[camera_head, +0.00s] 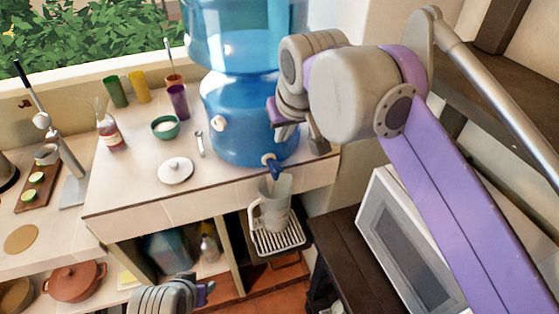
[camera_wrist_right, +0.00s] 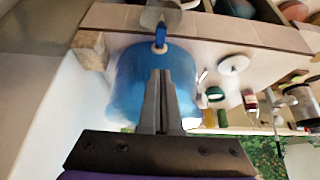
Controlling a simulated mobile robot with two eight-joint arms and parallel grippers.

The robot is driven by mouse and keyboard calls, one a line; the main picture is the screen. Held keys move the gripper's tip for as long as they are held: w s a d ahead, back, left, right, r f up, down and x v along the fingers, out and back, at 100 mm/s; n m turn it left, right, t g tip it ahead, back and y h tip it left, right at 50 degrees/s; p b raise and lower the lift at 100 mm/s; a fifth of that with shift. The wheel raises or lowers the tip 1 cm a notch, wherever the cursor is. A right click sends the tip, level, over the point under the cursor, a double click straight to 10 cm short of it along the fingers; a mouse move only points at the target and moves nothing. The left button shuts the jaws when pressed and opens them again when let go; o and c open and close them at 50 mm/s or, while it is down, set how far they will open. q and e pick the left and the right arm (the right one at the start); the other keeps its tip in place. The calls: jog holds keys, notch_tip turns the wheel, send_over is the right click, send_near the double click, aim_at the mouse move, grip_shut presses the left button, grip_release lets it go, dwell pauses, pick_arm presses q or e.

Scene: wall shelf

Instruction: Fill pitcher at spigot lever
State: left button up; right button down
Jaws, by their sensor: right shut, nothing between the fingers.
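The blue water dispenser (camera_head: 240,125) stands on the tiled counter. Its dark blue spigot lever (camera_head: 274,168) hangs over the counter's front edge. The clear pitcher (camera_head: 274,205) stands upright below the spigot on a slatted drip tray (camera_head: 277,243). My right gripper (camera_head: 284,128) is shut and empty beside the dispenser, above the spigot. In the right wrist view its fingers (camera_wrist_right: 161,74) are together in front of the dispenser (camera_wrist_right: 125,80), with the lever (camera_wrist_right: 160,36) and pitcher (camera_wrist_right: 160,15) beyond the tips. My left gripper (camera_head: 205,293) shows partly at the bottom; its jaws are unclear.
A white lid (camera_head: 176,170), a green bowl (camera_head: 165,127), a bottle (camera_head: 109,135) and several coloured cups stand left of the dispenser. A microwave (camera_head: 400,245) sits on the dark shelf at right.

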send_over(279, 170)
jog(key=f, duration=0.5)
jog(key=shift+w+a+f, duration=0.1)
jog(key=shift+w, duration=0.1)
jog(key=f, duration=0.3)
jog(key=shift+s+f, duration=0.2)
jog(key=shift+f, duration=0.1)
jog(key=shift+s+f, duration=0.2)
jog(key=shift+f, duration=0.2)
pick_arm(q)
jog(key=shift+s+f, duration=0.15)
jog(key=shift+f, duration=0.25)
